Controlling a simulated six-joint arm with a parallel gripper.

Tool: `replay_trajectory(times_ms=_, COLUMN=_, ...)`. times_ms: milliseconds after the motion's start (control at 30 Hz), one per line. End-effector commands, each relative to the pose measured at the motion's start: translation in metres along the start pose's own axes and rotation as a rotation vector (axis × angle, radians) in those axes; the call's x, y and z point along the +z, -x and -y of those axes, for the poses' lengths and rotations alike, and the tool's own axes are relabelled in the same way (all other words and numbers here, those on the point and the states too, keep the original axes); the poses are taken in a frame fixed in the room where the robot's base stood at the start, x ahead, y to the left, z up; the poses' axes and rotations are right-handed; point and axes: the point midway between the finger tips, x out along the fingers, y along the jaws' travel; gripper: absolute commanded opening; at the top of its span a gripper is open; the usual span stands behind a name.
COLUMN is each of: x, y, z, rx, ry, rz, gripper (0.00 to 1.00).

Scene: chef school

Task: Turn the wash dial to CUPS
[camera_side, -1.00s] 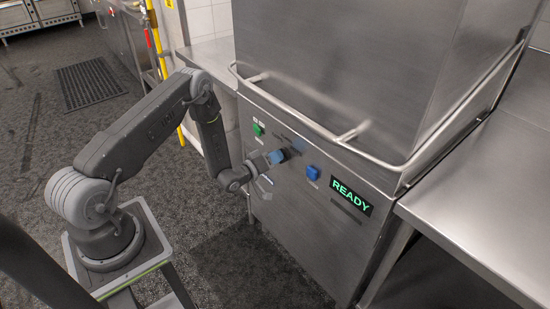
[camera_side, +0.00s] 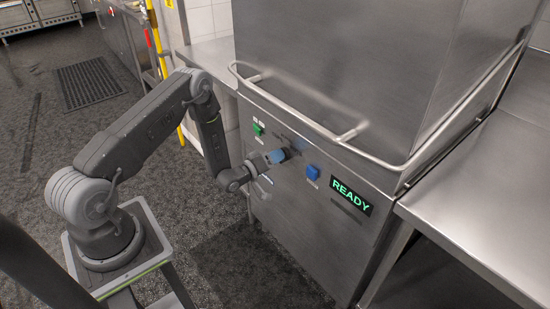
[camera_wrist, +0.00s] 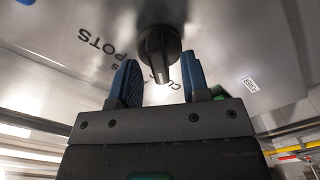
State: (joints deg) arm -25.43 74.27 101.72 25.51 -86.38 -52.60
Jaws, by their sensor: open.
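The wash dial (camera_wrist: 158,42) is a dark round knob with a raised grip bar, at the top middle of the wrist view. Its bar points down the picture, towards lettering that starts "CU" and is partly hidden. "POTS" is printed to the left, with another partly hidden word ending in S between. My gripper (camera_wrist: 160,60) is open, its blue fingers on either side of the bar; I cannot tell if they touch it. In the side view, my gripper (camera_side: 277,156) is at the machine's front panel and hides the dial.
The steel washer panel (camera_side: 285,215) has a green button (camera_side: 257,129) to the left, a blue button (camera_side: 312,172) to the right and a display (camera_side: 351,196) reading READY. A bar handle (camera_side: 310,122) runs above. Steel counters flank the machine.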

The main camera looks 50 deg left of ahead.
Motion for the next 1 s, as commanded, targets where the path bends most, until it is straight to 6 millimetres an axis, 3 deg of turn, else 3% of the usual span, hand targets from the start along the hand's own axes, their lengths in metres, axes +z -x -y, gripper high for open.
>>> replay_trajectory(times_ms=167, x=0.000, y=0.022, z=0.001, rx=-0.004, ry=0.002, rz=0.000, gripper=0.43)
replay_trajectory(times_ms=600, x=0.000, y=0.115, z=0.001, rx=-0.006, ry=0.003, rz=-0.001, gripper=0.43)
replay_trajectory(times_ms=800, x=0.000, y=0.133, z=0.000, rx=-0.003, ry=0.002, rz=-0.001, gripper=0.43)
replay_trajectory(times_ms=1000, x=0.000, y=0.136, z=0.000, rx=-0.001, ry=0.001, rz=0.000, gripper=0.43)
